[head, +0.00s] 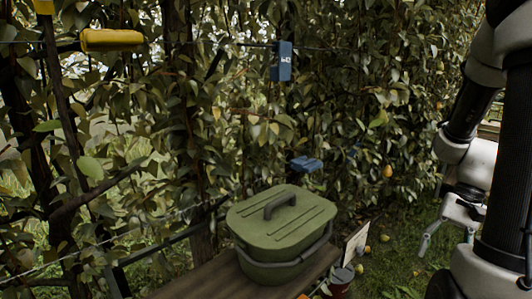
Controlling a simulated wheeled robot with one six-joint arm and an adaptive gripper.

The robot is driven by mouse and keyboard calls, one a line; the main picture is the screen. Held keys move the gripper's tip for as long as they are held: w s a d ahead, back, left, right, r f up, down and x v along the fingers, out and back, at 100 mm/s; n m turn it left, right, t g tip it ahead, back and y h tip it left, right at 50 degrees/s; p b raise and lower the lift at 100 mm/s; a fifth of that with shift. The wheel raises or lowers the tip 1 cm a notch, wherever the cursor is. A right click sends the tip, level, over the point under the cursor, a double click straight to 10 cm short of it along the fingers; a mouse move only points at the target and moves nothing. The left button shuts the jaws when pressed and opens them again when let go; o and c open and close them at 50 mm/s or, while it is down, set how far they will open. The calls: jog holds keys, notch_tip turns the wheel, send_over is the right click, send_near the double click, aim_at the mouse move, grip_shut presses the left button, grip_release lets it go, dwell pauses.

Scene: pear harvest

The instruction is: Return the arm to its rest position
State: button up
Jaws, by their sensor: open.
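My arm stands at the right edge of the head view, folded close to my body. My gripper (428,238) hangs low at the right, over the grass. Its fingers point down and to the left. It is open, and I see nothing between the fingers. The fingers are small in the picture, and part of the wrist is hidden behind my arm link.
A green lidded box (284,226) with a handle stands on a wooden bench (195,282). A small sign (356,242) and a red pot (341,276) are right of it. Blue tags (281,62) and a yellow object (111,40) hang along the leafy hedge. Fruit lies on the grass.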

jog(key=s+a+r+n+t+h, duration=0.1)
jog(key=a+r+n+t+h, duration=0.1)
jog(key=r, duration=0.6)
jog(key=s+a+r+n+t+h, duration=0.1)
jog(key=a+r+n+t+h, duration=0.1)
jog(key=a+r+n+t, duration=0.3)
notch_tip(320, 180, up, 4)
jog(key=shift+s+a+r+n, duration=0.2)
jog(key=shift+a+n, duration=0.4)
jog(key=shift+n, duration=0.2)
